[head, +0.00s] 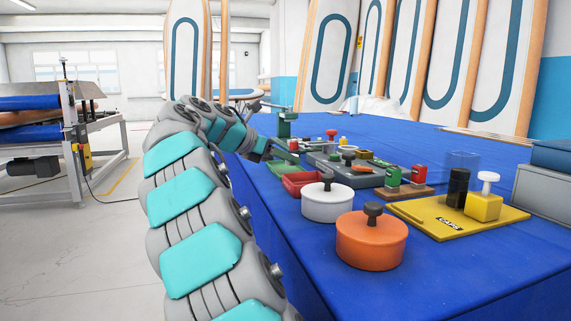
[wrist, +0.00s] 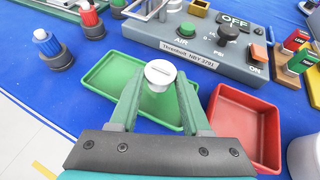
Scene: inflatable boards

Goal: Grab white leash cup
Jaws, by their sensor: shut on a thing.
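The white leash cup (wrist: 160,75) is a small round white piece with a slot across its top. In the wrist view it sits between the fingertips of my gripper (wrist: 157,88), which is shut on it. The cup is over the green tray (wrist: 105,80); I cannot tell whether it touches the tray floor. In the head view my gripper (head: 290,155) reaches over the trays at the table's left edge, and the cup cannot be made out there.
A red tray (wrist: 270,120) stands right of the green one, with a grey control box (wrist: 200,45) behind. Red (wrist: 91,22) and blue (wrist: 48,45) knobbed pieces stand at left. White (head: 327,205) and orange (head: 371,245) lidded pots and a yellow board (head: 440,228) stand nearer on the blue table.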

